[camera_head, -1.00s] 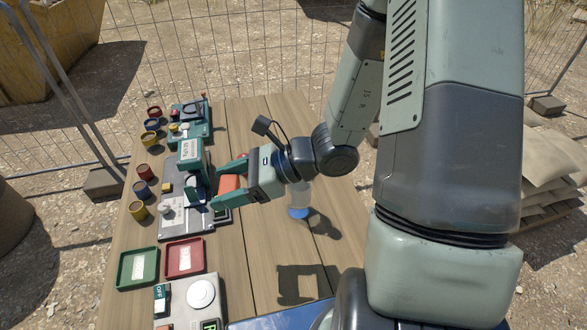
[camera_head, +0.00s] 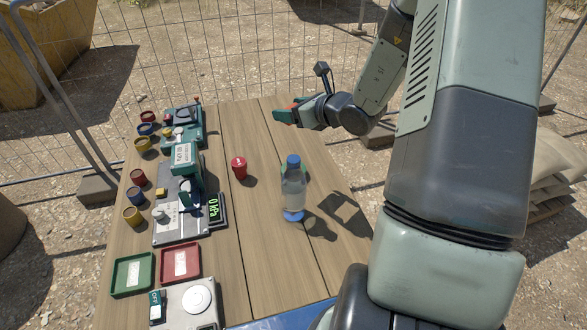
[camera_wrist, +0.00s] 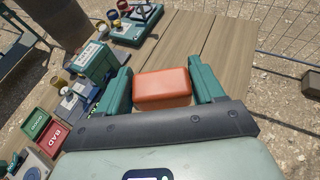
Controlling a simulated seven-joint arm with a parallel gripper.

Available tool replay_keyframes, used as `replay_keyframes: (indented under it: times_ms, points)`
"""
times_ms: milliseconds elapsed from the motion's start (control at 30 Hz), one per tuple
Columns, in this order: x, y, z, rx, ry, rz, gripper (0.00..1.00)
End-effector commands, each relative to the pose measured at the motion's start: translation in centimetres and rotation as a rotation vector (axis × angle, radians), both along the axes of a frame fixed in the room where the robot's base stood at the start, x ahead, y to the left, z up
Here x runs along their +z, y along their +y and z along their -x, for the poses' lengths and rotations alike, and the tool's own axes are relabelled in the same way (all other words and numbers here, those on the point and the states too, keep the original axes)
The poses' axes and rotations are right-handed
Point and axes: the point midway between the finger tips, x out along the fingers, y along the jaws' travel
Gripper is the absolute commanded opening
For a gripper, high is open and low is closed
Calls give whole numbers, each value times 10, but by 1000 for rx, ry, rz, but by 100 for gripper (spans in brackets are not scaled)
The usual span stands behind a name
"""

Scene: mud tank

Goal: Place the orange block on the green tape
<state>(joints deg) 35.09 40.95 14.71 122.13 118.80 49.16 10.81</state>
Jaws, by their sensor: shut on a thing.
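The orange block (camera_wrist: 162,88) sits between the green fingers of my gripper (camera_wrist: 162,92) in the wrist view. My gripper is shut on the block and holds it up. In the head view my gripper (camera_head: 284,115) is near the far right end of the table, and only a sliver of orange shows there. A small green patch (camera_head: 305,169) shows partly behind the clear bottle; it may be the green tape, but most of it is hidden.
The clear bottle (camera_head: 293,188) with a blue cap stands mid-table. Devices, small cups, a green tray (camera_head: 132,273) and a red tray (camera_head: 180,263) line the left side. The table's far right planks are clear. A wire fence stands behind.

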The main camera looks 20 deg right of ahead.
Motion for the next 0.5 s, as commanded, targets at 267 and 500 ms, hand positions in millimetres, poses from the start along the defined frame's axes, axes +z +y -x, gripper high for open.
replay_keyframes:
  times_ms: [267,500]
  points:
    - [-9,-39,-19,-135,0,-20,37]
    - [-50,-38,-19,-133,-1,-19,37]
